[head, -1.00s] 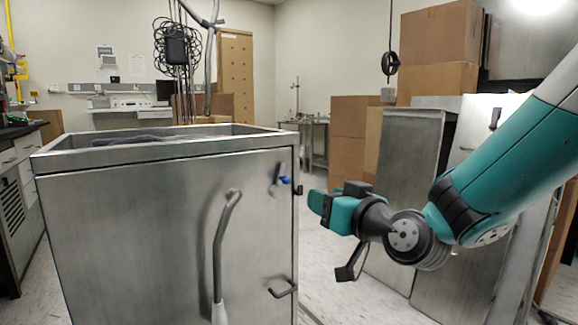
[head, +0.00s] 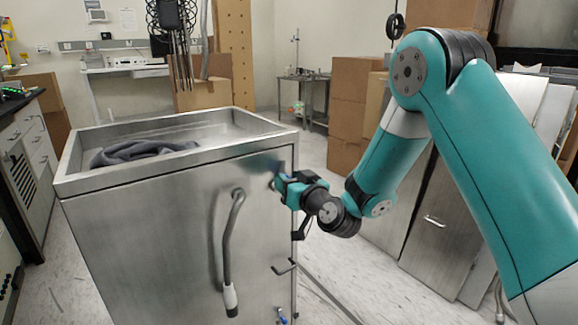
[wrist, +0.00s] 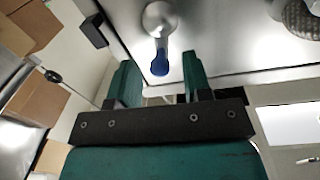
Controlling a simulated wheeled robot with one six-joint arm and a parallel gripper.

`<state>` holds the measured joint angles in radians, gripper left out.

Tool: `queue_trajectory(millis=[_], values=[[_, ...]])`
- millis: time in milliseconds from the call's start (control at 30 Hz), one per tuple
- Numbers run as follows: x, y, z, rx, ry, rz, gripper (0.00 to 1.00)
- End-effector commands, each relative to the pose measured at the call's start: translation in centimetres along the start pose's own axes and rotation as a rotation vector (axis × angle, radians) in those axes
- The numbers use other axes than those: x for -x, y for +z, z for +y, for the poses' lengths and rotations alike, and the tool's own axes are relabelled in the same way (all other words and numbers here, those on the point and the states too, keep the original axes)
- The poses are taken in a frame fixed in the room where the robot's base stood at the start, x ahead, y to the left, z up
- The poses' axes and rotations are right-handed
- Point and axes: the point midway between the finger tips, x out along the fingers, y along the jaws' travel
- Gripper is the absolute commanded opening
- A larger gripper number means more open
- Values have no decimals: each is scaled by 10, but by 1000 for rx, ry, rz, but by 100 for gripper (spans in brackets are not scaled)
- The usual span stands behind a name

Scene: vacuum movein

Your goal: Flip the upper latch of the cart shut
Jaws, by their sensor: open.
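The metal cart (head: 170,220) stands in front of me with its door face toward me. Its upper latch, a metal knob and lever with a blue tip, is near the door's top right corner and mostly hidden behind my gripper (head: 284,187) in the head view. The upper latch (wrist: 160,38) is plain in the wrist view, its blue tip pointing down in the picture, between the two fingers. My gripper (wrist: 160,76) is open and holds nothing. I cannot tell whether a finger touches the latch.
A lower latch (head: 281,315) with a blue tip is at the door's bottom right. A long curved handle (head: 228,250) and a small hook-shaped handle (head: 284,267) stick out of the door. Dark cloth (head: 145,152) lies in the cart's top tray. Cardboard boxes (head: 350,115) stand behind at right.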

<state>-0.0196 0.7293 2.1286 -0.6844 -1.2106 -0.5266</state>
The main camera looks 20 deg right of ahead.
Motion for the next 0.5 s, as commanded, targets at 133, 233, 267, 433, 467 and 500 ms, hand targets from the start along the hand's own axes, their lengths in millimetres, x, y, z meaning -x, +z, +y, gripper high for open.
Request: queue_trajectory(millis=[133,233,267,433,467,500], values=[[-6,-1,0,1,0,-1,45],[-7,0,0,1,0,0,45],[-8,0,0,1,0,0,45],[-8,1,0,1,0,0,45],[-8,1,0,1,0,0,43],[-8,1,0,1,0,0,34]])
